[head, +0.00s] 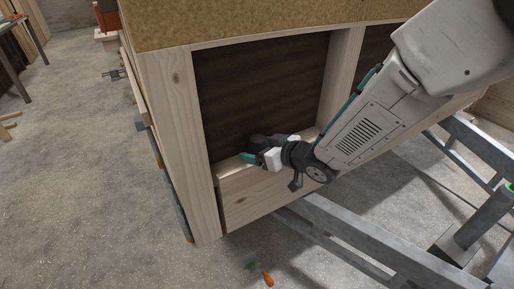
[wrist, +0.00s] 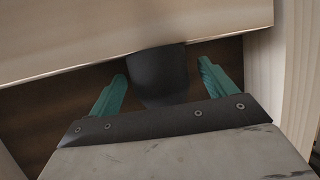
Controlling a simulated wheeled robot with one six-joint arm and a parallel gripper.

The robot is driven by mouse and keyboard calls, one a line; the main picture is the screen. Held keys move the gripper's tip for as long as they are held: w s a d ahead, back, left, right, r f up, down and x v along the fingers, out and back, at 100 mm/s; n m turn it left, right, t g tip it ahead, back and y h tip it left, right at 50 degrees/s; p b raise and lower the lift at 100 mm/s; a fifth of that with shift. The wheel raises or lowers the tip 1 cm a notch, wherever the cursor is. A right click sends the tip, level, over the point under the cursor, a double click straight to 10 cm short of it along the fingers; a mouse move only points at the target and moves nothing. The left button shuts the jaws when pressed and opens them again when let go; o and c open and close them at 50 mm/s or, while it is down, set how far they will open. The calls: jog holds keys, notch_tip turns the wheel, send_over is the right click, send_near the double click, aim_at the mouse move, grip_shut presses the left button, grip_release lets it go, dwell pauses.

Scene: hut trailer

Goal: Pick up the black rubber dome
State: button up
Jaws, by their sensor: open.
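The black rubber dome (head: 257,142) is on the wooden ledge inside the framed opening, partly hidden behind my gripper in the head view. In the wrist view the dark dome (wrist: 158,75) lies between the two teal fingers, with part of it cut off by the pale wood beam. My gripper (head: 254,157) reaches in from the right at the dome. In the wrist view my gripper (wrist: 160,80) is open, with one finger on each side of the dome and a visible gap on both sides.
A wooden post (head: 342,85) stands right of the opening and a corner post (head: 180,140) left of it. The lower beam (head: 255,195) runs under the ledge. Grey metal rails (head: 350,235) lie below right. An orange-handled tool (head: 268,279) lies on the floor.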

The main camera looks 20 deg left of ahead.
jog(key=c, duration=1.1)
jog(key=shift+o, duration=0.2)
